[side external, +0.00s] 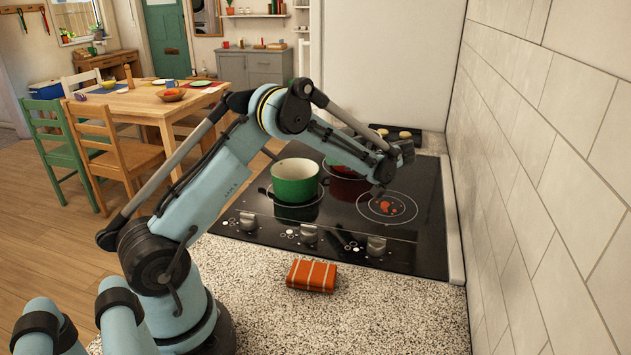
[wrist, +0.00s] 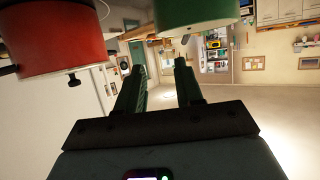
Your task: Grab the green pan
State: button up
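The green pan (side external: 296,183) is a deep green pot with a pale inside. It stands upright on the black hob, left of my forearm in the side external view. Its lower part shows at the top middle of the wrist view (wrist: 200,12), above and beyond my fingertips. My gripper (side external: 396,166) is over the right part of the hob, to the right of the green pan and apart from it. In the wrist view my gripper (wrist: 159,55) has its two fingers spread with nothing between them.
A red pot (side external: 346,188) stands just right of the green pan, partly hidden by my forearm; it fills the upper left of the wrist view (wrist: 52,38). The tiled wall (side external: 545,150) bounds the right. A folded orange cloth (side external: 312,276) lies on the speckled counter (side external: 390,315).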

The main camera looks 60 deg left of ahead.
aim_at(307, 160)
jog(key=x, duration=1.2)
jog(key=shift+f, duration=0.1)
grip_shut()
dwell(1.2)
